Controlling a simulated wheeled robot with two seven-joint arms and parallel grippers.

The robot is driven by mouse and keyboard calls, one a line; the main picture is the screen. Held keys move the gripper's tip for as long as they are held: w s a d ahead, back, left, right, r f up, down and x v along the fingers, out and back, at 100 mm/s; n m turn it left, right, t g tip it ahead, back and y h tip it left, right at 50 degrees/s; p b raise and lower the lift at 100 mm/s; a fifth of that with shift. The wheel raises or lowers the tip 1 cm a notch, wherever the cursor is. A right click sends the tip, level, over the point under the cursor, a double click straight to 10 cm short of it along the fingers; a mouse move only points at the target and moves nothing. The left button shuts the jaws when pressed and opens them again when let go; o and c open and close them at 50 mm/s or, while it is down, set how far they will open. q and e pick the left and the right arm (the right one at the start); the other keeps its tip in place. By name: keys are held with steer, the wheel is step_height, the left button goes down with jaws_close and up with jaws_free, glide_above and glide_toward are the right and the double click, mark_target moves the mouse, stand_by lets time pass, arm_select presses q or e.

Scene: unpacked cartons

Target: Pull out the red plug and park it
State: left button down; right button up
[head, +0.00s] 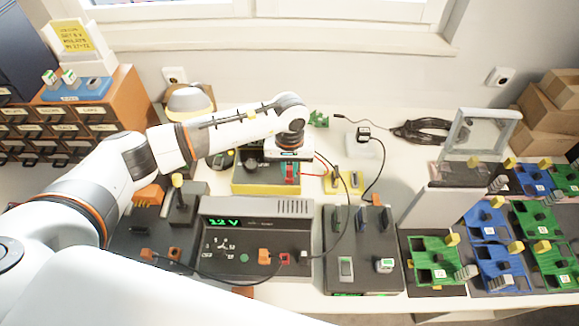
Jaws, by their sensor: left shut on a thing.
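My left gripper (290,172) points down over the yellow-edged box (250,189) at the back middle of the bench. It is shut on a small red piece, which looks like the red plug (291,174); its lower end is hard to make out. A thin red lead (325,163) runs right from near the gripper. A yellow holder (343,187) with two upright grey-and-yellow pieces stands just right of the box, apart from the gripper. My right gripper is not in view.
A grey power unit (256,212) showing 12 V stands in front, with black cables across it. A dark panel (362,276) is to its right. Green and blue trays (437,262) fill the right side. A drawer cabinet (125,92) stands at left.

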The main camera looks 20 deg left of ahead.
mark_target(290, 167)
arm_select(q)
steer(key=shift+f, duration=0.15)
steer(key=c, duration=1.3)
jaws_free()
step_height(290, 167, up, 12)
steer(key=b, duration=0.2)
steer(key=shift+b, duration=0.35)
